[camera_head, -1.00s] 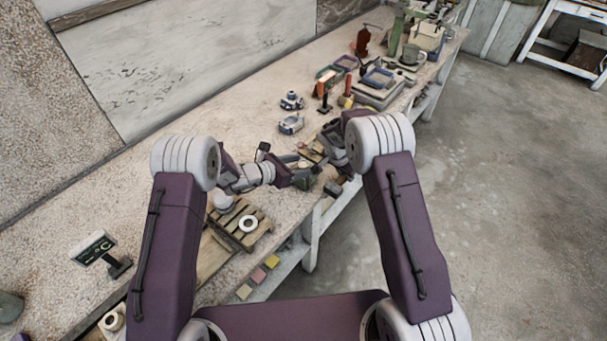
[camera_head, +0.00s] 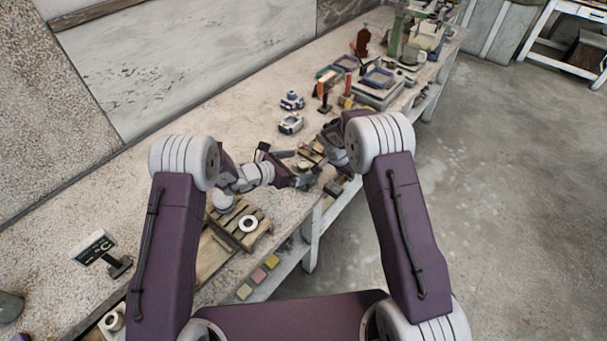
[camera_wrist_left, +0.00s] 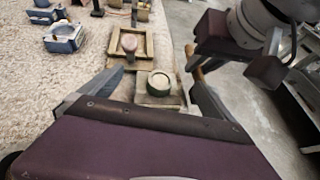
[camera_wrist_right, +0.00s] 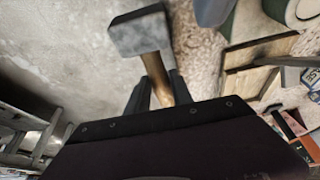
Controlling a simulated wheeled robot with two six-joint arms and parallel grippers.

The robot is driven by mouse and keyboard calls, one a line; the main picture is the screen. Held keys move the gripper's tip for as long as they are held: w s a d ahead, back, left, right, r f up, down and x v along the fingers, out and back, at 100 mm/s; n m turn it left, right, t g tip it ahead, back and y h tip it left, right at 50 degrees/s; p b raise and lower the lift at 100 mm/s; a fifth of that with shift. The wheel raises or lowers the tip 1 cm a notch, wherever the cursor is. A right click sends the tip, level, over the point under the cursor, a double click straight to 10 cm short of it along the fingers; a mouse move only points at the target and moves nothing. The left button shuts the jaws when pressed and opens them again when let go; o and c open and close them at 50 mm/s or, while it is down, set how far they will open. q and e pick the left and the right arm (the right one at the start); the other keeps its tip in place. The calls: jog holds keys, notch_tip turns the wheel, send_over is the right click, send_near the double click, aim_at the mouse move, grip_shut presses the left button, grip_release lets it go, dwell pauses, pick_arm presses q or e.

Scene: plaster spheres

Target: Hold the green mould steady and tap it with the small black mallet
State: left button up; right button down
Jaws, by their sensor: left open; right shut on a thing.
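The round green mould (camera_wrist_left: 160,84), with a pale top, sits on a wooden board (camera_wrist_left: 158,100) in the left wrist view. My left gripper (camera_head: 302,170) is open, with its fingers apart on either side of the mould's place. In the left wrist view I see a gap between each finger and the mould. My right gripper (camera_wrist_right: 160,78) is shut on the wooden handle of the mallet (camera_wrist_right: 140,33), whose blocky head is dark grey. It holds the mallet beside the board, on the right of the left wrist view. In the head view my arms largely hide the mould.
A wooden frame (camera_wrist_left: 128,45) with a pinkish round piece lies beyond the mould. Two blue-and-white pieces (camera_head: 291,123) stand behind on the bench. The bench's front edge runs close by.

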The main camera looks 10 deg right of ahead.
pick_arm(q)
jog(key=v, duration=0.6)
jog(key=shift+s+a+r, duration=0.2)
jog(key=shift+a, duration=0.1)
dwell(0.3)
jog(key=v, duration=1.2)
